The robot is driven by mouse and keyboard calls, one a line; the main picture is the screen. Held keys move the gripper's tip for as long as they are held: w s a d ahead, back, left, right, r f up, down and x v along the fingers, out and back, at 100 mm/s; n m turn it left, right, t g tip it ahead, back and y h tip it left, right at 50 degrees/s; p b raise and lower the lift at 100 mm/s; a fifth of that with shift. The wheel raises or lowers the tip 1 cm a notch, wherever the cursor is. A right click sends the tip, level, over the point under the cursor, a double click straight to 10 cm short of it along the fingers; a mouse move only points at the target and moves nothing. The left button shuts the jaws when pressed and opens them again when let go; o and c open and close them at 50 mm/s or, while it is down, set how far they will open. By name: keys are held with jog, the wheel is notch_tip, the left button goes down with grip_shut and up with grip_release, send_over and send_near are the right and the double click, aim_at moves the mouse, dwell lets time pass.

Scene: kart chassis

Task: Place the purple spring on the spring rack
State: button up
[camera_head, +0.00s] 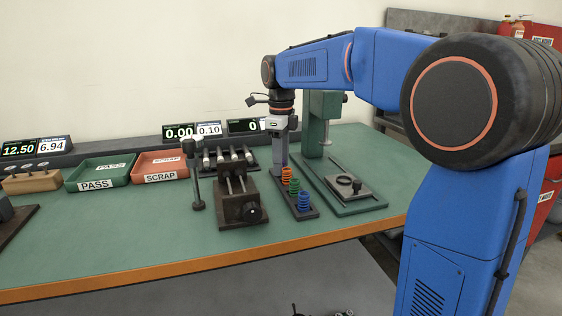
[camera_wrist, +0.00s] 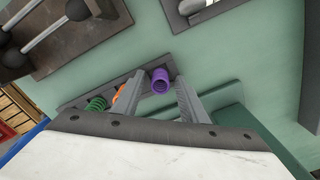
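The purple spring (camera_wrist: 160,80) stands at the far end of the dark spring rack (camera_wrist: 139,73) in the wrist view, between my two fingertips. My gripper (camera_wrist: 161,82) is open, with a visible gap on both sides of the spring. In the head view my gripper (camera_head: 279,165) points down at the rack's far end, and only a sliver of the purple spring (camera_head: 284,163) shows beside it. On the rack (camera_head: 312,213) stand an orange spring (camera_head: 287,175), a green spring (camera_head: 294,186) and a blue spring (camera_head: 304,201) in a row toward the front edge.
A green press (camera_head: 345,195) stands just right of the rack. A dark vise-like fixture (camera_head: 238,205) is close on the left, with a black post (camera_head: 196,180) beyond it. Green PASS (camera_head: 98,172) and red SCRAP (camera_head: 160,166) trays lie further left. The table front is clear.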

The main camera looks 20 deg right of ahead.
notch_tip(320, 180, up, 12)
jog(key=shift+r, duration=0.15)
dwell(0.7)
